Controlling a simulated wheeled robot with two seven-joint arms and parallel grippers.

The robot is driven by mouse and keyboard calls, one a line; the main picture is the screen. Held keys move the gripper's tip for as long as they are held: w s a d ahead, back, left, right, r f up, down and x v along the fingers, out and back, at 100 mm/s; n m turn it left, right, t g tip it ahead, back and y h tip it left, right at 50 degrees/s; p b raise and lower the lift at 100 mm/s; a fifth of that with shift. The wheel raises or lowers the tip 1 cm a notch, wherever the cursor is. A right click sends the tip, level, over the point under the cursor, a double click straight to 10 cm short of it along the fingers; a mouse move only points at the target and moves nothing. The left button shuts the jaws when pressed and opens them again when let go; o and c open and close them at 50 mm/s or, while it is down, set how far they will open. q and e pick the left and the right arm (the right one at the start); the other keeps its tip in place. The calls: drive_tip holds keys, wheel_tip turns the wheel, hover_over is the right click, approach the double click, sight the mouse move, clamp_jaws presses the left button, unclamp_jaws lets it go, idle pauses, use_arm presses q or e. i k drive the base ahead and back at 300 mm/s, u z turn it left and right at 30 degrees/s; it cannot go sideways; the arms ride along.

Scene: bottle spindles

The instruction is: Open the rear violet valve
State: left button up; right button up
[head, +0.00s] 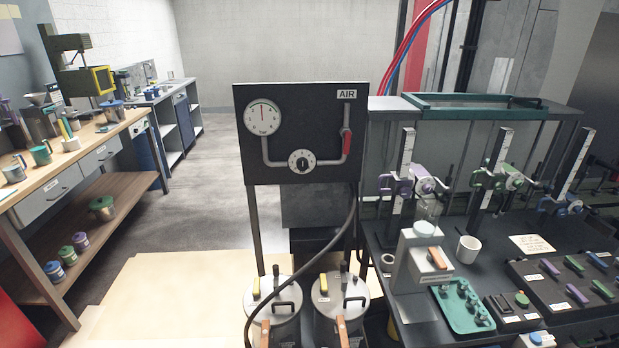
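Violet parts (428,185) sit on the leftmost upright scale post (406,165), at the back of the dark bench on the right. A second post (491,170) has green parts and a third has blue parts (569,204). A labelled block (565,285) at the right front carries violet, green and blue bars, including a rear violet bar (550,267) and a front violet bar (577,293). I cannot tell which violet part is the valve, or whether it is open or shut. Neither of my grippers is in view.
A black AIR panel (300,125) with a gauge and a red lever stands in the middle. Two lidded metal pots (275,312) stand below it. A white cup (468,249) and a green tray (478,322) occupy the bench. The floor at left centre is clear.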

sight(544, 264)
drive_tip(key=z, duration=2.35)
drive_tip(key=k, duration=0.65)
drive_tip(key=z, duration=1.05)
drive_tip(key=i, duration=0.75)
drive_tip(key=z, duration=0.4)
drive_tip(key=i, duration=0.85)
drive_tip(key=u, duration=1.05)
drive_tip(key=i, duration=0.75)
drive_tip(key=u, duration=0.85)
